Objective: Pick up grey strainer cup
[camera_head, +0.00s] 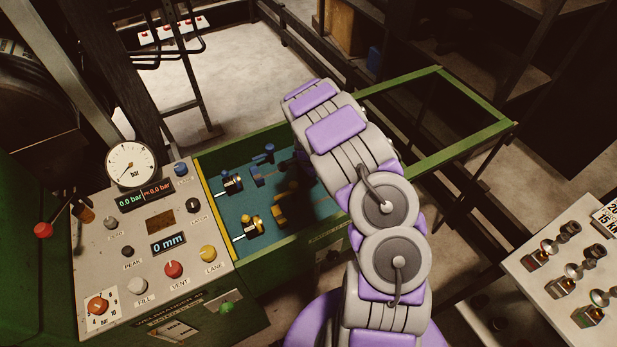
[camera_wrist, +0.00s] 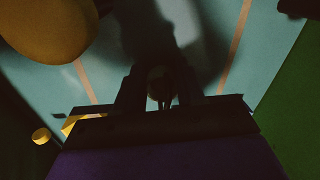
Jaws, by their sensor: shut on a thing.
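My gripper (camera_wrist: 160,92) is in deep shadow in the wrist view, with its two dark fingers on either side of a small rounded thing. It is shut on this thing, which I take to be the grey strainer cup (camera_wrist: 159,82); it is too dark to tell its colour. Teal floor with orange lines lies beyond the fingers. Whether the cup touches that floor cannot be told. In the head view my arm reaches into the green-framed teal tray (camera_head: 222,184), and the arm and shadow hide the cup there.
Blue valve-like fittings (camera_head: 231,183) and yellow fittings (camera_head: 251,227) stand in the tray left of my arm. A large yellow rounded part (camera_wrist: 45,25) is close by in the wrist view. A control panel (camera_head: 130,245) stands left, and a white bench with knobs (camera_head: 570,262) right.

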